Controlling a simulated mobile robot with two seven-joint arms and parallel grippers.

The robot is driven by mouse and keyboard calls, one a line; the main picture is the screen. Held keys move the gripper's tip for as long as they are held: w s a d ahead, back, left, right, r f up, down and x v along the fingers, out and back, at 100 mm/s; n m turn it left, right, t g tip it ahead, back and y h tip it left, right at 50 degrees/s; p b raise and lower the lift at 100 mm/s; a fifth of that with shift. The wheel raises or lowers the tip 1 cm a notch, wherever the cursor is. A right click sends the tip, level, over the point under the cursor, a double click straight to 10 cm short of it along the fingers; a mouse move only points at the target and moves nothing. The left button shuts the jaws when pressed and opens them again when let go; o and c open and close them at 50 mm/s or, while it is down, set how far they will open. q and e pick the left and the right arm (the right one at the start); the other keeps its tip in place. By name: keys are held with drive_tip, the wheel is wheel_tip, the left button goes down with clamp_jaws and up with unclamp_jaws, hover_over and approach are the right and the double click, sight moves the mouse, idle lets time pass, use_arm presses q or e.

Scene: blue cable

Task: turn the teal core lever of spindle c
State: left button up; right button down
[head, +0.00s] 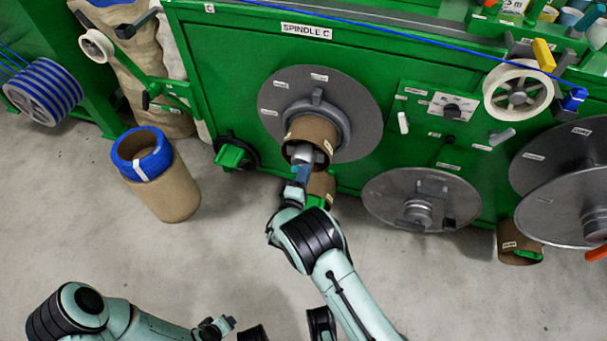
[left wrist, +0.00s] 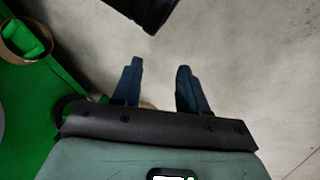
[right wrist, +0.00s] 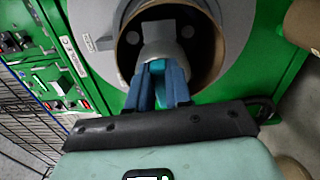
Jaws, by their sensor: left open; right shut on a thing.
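Spindle C (head: 360,90) is a grey disc on the green machine, below the "SPINDLE C" label (head: 306,31). A brown cardboard core (head: 312,130) sits on its hub, open end facing me. In the right wrist view, the core (right wrist: 215,75) surrounds a grey hub piece (right wrist: 162,42) with the teal lever (right wrist: 156,67) at its front. My right gripper (head: 302,172) is at the core's mouth. Its blue fingers (right wrist: 158,80) are shut on the teal lever, which they partly hide. My left gripper (left wrist: 159,68) is open and empty over bare floor, away from the spindle.
A brown bin with a blue roll (head: 168,190) stands on the floor at left. A second grey disc (head: 400,195) and a white reel (head: 518,92) are to the right. A green-handled black wheel (head: 232,153) is left of the spindle. The front floor (head: 480,300) is clear.

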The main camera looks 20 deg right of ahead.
use_arm(q)
drive_tip(key=shift+s+f, duration=0.45)
drive_tip(key=shift+s, duration=0.1)
use_arm(e)
drive_tip(key=shift+a+f+m, duration=0.1)
drive_tip(key=shift+f+m, duration=0.1)
drive_tip(key=shift+m, duration=0.4)
drive_tip(key=c, duration=1)
unclamp_jaws()
drive_tip(key=shift+c, duration=0.2)
use_arm(q)
drive_tip(key=r+p, duration=0.1)
drive_tip(key=s+d+r+p, duration=0.1)
drive_tip(key=r, duration=0.1)
drive_tip(key=shift+s+d+g+h, duration=0.1)
drive_tip(key=shift+d+g+h, duration=0.1)
drive_tip(key=shift+g+h, duration=0.1)
use_arm(e)
drive_tip(key=v, duration=1.3)
drive_tip(key=shift+s, duration=0.2)
drive_tip(key=shift+a, duration=0.1)
